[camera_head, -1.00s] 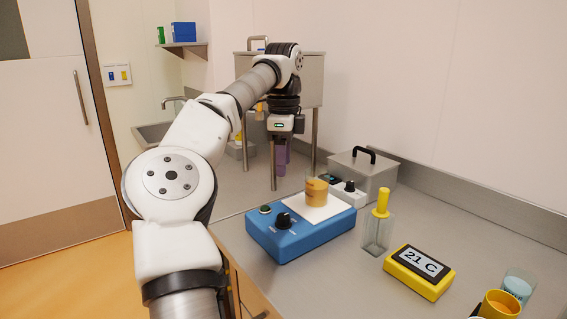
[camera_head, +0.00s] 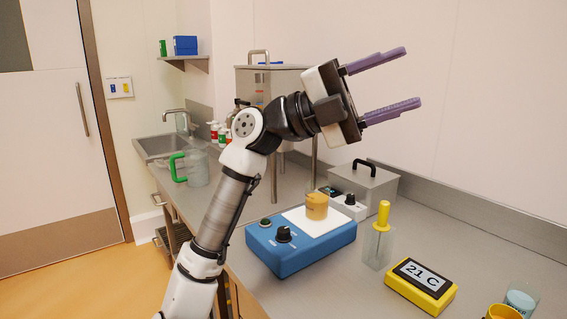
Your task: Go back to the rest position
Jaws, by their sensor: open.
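My gripper (camera_head: 412,82) is raised in the air above the counter, its two purple fingers spread apart and pointing right. Nothing is between them. The white wall is behind the fingers. My arm comes up from the bottom left and bends at the elbow. Behind the arm stands a metal hopper (camera_head: 245,82) on legs, partly hidden by my wrist and forearm. Below the gripper, a beaker of orange-brown powder (camera_head: 317,207) stands on the white plate of a blue device (camera_head: 290,257) with a dark knob.
On the counter (camera_head: 345,290) are a lidded metal box (camera_head: 368,190), a yellow-handled tool (camera_head: 382,225) in a clear holder, a yellow 21 C display (camera_head: 420,283), a yellow cup (camera_head: 500,312) and a blue-filled beaker (camera_head: 520,298). A green-handled jug (camera_head: 195,168) stands by the sink (camera_head: 160,146).

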